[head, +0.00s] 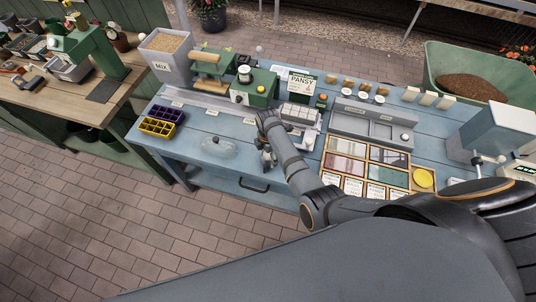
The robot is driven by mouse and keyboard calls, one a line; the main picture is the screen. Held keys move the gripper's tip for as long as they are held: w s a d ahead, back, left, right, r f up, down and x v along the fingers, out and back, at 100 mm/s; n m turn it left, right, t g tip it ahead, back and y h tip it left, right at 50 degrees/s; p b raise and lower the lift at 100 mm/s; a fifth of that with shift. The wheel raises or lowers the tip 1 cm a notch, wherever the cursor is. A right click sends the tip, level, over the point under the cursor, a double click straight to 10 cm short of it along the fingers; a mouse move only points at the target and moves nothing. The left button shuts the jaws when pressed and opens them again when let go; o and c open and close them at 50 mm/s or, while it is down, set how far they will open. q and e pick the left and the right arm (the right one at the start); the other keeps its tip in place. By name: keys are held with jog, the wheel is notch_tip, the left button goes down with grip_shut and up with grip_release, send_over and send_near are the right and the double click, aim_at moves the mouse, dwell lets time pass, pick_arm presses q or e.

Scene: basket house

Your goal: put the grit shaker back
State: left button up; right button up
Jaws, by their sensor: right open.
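My right gripper (268,162) hangs low over the front middle of the blue workbench (180,148). Its fingers are small and dark here. It is open, and I see nothing held between them. I cannot make out for certain which thing is the grit shaker; it may be hidden by my right arm or too small to tell. My left gripper is not in view.
A clear dome lid (218,147) lies left of my gripper. Purple and yellow cell trays (161,121) are at the left end. A grey tray (365,127), a wooden-framed seed case (366,160) and a grey-blue machine (495,132) stand to the right. The bench front has a drawer handle.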

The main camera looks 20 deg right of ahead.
notch_tip(320, 180, up, 7)
jog(key=p, duration=0.5)
jog(key=shift+w, duration=0.1)
notch_tip(320, 180, up, 4)
jog(key=shift+f+b, duration=0.15)
jog(key=shift+b, duration=0.55)
jog(key=shift+r, duration=0.4)
